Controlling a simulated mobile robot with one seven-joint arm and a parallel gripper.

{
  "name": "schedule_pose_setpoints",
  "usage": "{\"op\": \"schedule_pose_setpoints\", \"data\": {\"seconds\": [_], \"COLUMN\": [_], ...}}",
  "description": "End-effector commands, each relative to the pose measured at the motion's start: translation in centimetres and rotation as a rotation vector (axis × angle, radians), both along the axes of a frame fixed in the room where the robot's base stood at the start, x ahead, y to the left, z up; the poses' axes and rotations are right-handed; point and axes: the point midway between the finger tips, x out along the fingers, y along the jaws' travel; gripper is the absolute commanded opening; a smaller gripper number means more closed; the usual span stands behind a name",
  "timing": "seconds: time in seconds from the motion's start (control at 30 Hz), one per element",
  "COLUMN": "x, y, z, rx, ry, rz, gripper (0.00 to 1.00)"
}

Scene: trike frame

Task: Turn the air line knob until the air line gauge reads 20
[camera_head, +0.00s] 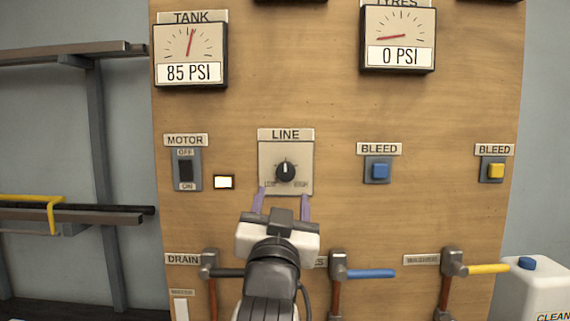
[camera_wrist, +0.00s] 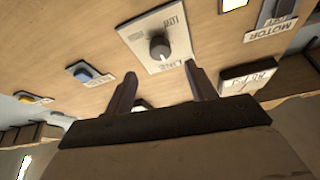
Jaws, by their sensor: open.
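The air line knob (camera_head: 286,171) is a round dark knob with a pale pointer mark, on a grey plate (camera_head: 286,150) labelled LINE with LOW and HIGH marks. In the head view the pointer looks about upright. The knob also shows in the wrist view (camera_wrist: 159,48). My gripper (camera_head: 281,200) is open and empty. Its two purple fingers are just below the knob in the head view, apart from it, and they also show in the wrist view (camera_wrist: 163,85). No gauge labelled LINE is readable; the TANK gauge (camera_head: 190,55) reads 85 PSI and the TYRES gauge (camera_head: 397,38) reads 0 PSI.
A blue BLEED button (camera_head: 380,171) and a yellow one (camera_head: 495,171) are to the right. Valves with a blue lever (camera_head: 371,273) and a yellow lever (camera_head: 488,268) stick out below.

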Motion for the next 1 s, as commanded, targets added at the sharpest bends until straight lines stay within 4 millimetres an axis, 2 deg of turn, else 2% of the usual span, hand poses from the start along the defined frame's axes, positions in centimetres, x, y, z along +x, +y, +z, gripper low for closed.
{"op": "schedule_pose_setpoints", "data": {"seconds": [0.1,0.33,0.5,0.8,1.0], "x": [2.5,5.9,7.0,7.1,7.1], "y": [-0.2,-0.3,-0.4,-0.4,-0.4], "z": [1.3,2.6,2.9,2.9,2.9], "rx": [-0.001,-0.001,0.0,0.0,-0.001], "ry": [0.004,0.001,0.0,-0.001,-0.001], "rz": [0.0,0.001,0.001,0.001,0.002], "gripper": [0.56,0.56,0.56,0.56,0.31]}}
